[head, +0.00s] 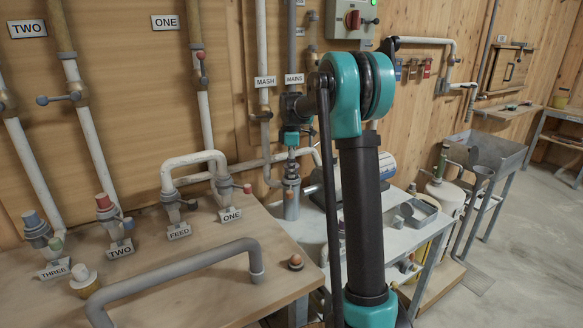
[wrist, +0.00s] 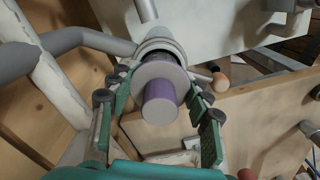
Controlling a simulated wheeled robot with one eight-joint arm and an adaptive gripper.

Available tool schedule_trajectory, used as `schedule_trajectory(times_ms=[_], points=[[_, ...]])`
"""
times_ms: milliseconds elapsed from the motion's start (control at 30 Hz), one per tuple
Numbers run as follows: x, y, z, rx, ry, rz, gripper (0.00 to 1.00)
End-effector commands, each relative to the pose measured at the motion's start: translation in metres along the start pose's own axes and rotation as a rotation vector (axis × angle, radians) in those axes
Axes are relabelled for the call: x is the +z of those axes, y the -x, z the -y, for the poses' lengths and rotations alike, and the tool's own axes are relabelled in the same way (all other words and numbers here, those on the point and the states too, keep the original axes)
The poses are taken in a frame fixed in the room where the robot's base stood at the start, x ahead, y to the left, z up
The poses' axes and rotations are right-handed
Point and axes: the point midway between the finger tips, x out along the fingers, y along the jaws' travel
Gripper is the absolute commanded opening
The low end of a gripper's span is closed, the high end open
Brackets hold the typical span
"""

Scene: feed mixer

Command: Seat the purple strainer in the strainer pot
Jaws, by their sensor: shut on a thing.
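The purple strainer (wrist: 160,103) is in the middle of the wrist view. It has a purple knob and a pale round flange. My gripper (wrist: 160,80) has its green fingers on both sides of the strainer and is shut on it. Beyond the flange is a grey round collar (wrist: 158,46), which looks like the strainer pot, in line with the strainer. The flange hides the join, so I cannot tell how deep the strainer sits. In the head view my gripper (head: 291,140) is small and partly hidden, above a grey upright fitting (head: 291,190) on the pipework.
White pipes run up the wall. A white table (head: 400,235) with a grey tray (head: 418,213) is at right.

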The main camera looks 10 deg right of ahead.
Motion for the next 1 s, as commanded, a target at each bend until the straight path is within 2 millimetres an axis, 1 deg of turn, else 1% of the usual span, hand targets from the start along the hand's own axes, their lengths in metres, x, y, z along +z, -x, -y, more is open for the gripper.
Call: schedule_trajectory(times_ms=[533,567,600,733,1000], points=[[0.0,-0.013,0.0,0.0,0.0,0.0,0.15],[0.0,-0.012,0.0,0.0,0.0,0.0,0.51],[0.0,-0.012,0.0,0.0,0.0,0.0,0.56],[0.0,-0.012,0.0,0.0,0.0,0.0,0.72],[0.0,-0.012,0.0,0.0,0.0,0.0,0.73]])
